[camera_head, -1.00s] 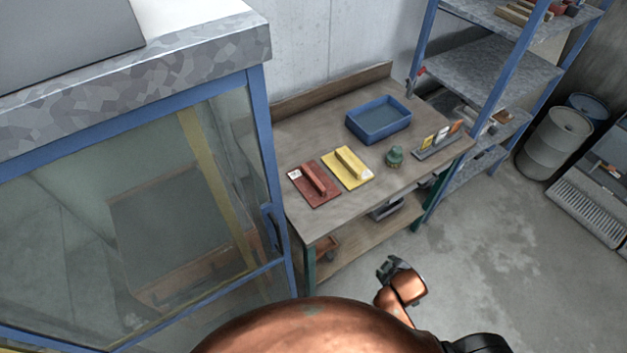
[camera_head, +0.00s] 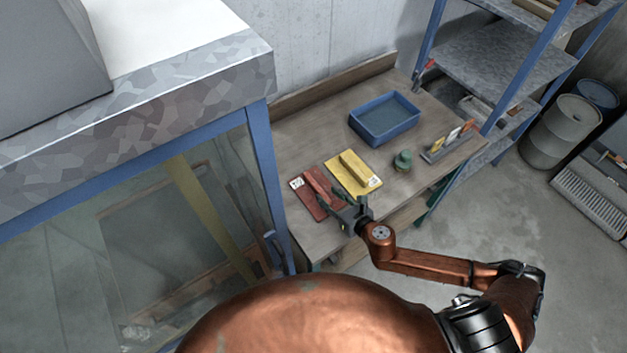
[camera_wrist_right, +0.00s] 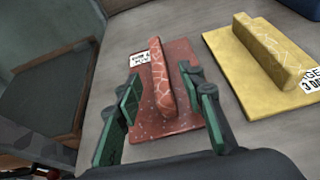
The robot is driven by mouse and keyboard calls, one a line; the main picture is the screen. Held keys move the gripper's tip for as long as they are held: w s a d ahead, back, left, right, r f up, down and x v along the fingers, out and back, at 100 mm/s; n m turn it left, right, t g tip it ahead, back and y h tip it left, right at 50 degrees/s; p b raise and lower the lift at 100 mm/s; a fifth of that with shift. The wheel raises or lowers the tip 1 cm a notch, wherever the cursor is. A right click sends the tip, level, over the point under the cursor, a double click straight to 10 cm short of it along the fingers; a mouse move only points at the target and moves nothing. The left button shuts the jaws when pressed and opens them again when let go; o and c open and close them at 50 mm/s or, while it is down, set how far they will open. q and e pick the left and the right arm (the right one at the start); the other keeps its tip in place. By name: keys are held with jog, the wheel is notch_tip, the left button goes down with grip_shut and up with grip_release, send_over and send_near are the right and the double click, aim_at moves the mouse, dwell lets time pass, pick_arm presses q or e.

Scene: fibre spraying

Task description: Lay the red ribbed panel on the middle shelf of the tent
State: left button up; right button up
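The red ribbed panel (camera_head: 309,196) lies flat on the workbench, with a raised rib along its middle and a white label at one corner. It also shows in the right wrist view (camera_wrist_right: 185,118). My right gripper (camera_head: 338,199) is over its near edge. In the right wrist view its green-padded fingers (camera_wrist_right: 160,97) are open, one on each side of the rib, and the rib is not gripped. The tent (camera_head: 272,172) stands at left with a blue frame and clear walls; a shelf shows dimly through them. My left gripper is not in view.
A yellow panel (camera_head: 365,184) lies right beside the red one. A blue tray (camera_head: 410,128), a green round object (camera_head: 403,160) and a small rack (camera_head: 446,147) stand on the workbench (camera_head: 300,132). A blue-framed shelving unit (camera_head: 488,58) is behind at right.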

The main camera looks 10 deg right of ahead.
aim_at(319, 189)
jog(key=shift+w+n, duration=0.1)
jog(key=shift+n, duration=0.2)
jog(key=x, duration=0.3)
jog(key=shift+w+a+f, duration=0.15)
jog(key=shift+w+a, duration=0.05)
jog(key=shift+w, duration=0.05)
jog(key=shift+x, duration=2)
jog(key=shift+s, duration=0.1)
jog(key=c, duration=0.7)
grip_shut()
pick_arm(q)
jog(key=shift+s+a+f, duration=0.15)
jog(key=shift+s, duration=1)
